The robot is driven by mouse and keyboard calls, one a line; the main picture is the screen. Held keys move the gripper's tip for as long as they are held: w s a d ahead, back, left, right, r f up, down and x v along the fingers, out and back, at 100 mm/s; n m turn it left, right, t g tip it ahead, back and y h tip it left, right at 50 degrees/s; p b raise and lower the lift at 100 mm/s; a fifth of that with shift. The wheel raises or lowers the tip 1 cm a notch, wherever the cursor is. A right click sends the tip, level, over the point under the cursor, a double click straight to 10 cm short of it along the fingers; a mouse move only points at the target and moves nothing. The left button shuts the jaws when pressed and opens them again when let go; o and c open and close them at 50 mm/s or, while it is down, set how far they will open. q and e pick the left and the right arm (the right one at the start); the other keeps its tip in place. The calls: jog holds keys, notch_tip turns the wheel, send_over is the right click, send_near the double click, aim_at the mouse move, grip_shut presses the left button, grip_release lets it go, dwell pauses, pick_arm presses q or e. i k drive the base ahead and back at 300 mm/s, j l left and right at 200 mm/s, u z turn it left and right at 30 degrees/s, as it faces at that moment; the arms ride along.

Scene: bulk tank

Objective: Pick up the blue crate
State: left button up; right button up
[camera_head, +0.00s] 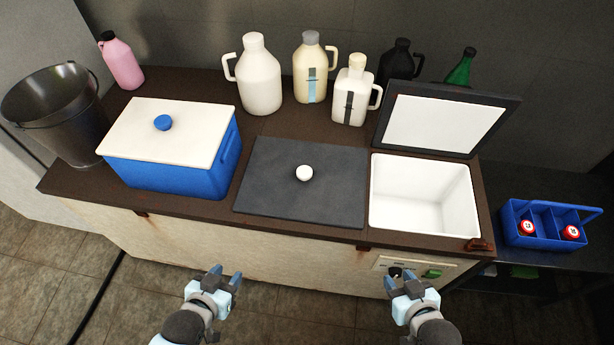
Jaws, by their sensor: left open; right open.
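A blue crate (519,238) with a handle across its top stands on a dark low surface at the far right. It has compartments, and two red-and-white capped items (527,227) (571,232) sit in it. My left gripper (226,274) is open and empty in front of the counter, far to the left of the crate. My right gripper (411,277) is open and empty in front of the counter's control panel, left of and nearer than the crate. Neither gripper touches anything.
A brown-topped counter (290,228) holds a blue cooler (180,178) with a white lid, a closed grey lid (300,180), an open white compartment (424,200), several jugs, a pink bottle (122,62) and a metal bucket (60,115). The raised lid (440,123) stands left of the crate.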

aim_at(547, 217)
jog(key=k+l+z, duration=0.1)
jog(key=z, duration=1.6)
jog(key=u, duration=0.5)
jog(key=i+l+u, duration=0.1)
jog(key=l+u, duration=0.4)
jog(key=u, duration=0.25)
jog(key=i+l+u, duration=0.1)
jog(key=l+u, duration=0.25)
jog(key=k+l+u, duration=0.1)
jog(key=l+u, duration=0.25)
jog(key=l, duration=1.3)
jog(key=k, duration=0.05)
